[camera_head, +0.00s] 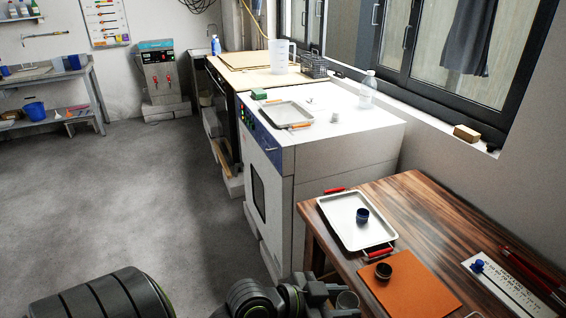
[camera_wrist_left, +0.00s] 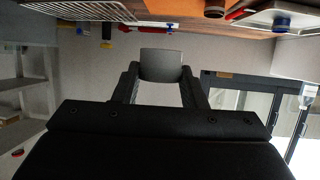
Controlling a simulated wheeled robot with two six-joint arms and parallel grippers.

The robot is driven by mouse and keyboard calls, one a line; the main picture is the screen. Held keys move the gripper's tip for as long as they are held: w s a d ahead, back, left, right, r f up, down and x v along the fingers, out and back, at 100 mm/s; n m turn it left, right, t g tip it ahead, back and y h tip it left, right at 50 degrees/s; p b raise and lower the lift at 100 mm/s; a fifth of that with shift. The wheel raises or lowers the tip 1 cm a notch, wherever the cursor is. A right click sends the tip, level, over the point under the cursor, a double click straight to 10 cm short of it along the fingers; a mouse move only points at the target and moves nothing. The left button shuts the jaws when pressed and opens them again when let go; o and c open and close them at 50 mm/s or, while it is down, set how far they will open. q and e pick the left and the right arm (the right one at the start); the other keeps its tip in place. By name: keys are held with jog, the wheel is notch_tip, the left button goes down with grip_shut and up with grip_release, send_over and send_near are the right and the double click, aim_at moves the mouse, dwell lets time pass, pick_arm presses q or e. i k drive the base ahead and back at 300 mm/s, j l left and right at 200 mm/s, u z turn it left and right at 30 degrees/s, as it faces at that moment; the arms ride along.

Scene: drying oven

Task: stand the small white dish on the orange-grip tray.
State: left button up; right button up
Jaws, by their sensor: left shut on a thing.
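My left gripper (camera_head: 332,292) is at the bottom of the head view, beside the near left edge of the wooden table. My right gripper is not in view.
A red-grip tray (camera_head: 345,232) holding a blue cup (camera_head: 362,215) lies on the wooden table (camera_head: 430,215). An orange mat (camera_head: 415,300) bears a dark cup (camera_head: 383,271).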

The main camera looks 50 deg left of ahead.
aim_at(285, 115)
jog(key=i+j, duration=0.1)
jog(key=j, duration=0.25)
jog(key=i+j+u, duration=0.15)
jog(key=j, duration=0.25)
jog(key=i+j, duration=0.1)
jog(key=j, duration=0.25)
jog(key=i+j+u, duration=0.15)
jog(key=j, duration=0.2)
jog(key=i+j, duration=0.15)
jog(key=j, duration=0.2)
jog(key=u, duration=0.05)
